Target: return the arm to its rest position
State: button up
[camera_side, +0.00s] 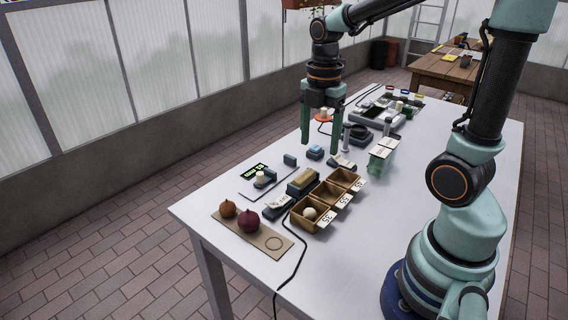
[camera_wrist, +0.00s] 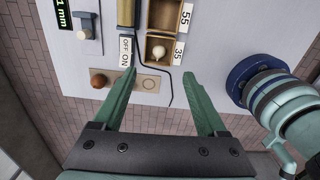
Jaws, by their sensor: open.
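My gripper (camera_side: 320,146) hangs pointing down above the far half of the white table, with its two green fingers apart. In the wrist view my gripper (camera_wrist: 158,74) is open, and I see nothing held between the fingers. The fingertips are above the tabletop in the side view; the exact height is hard to tell. My arm is raised and bent, reaching out from its base at the table's right side.
A brown board (camera_side: 262,239) at the near left end carries an orange-brown bulb (camera_side: 227,209) and a dark red bulb (camera_side: 248,221). Wooden bins (camera_side: 322,222) with number cards, one holding a pale ball (camera_side: 310,213), stand beside it.

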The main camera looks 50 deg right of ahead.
jog(key=shift+r, duration=0.65)
jog(key=s+a+r+m+t, duration=0.2)
jog(key=a+r+m+t, duration=0.2)
jog(key=m, duration=1.4)
jog(key=a+t, duration=0.1)
jog(key=a, duration=0.2)
jog(key=shift+s+a+t, duration=0.2)
jog(key=shift+s+t, duration=0.1)
jog(key=shift+s, duration=0.05)
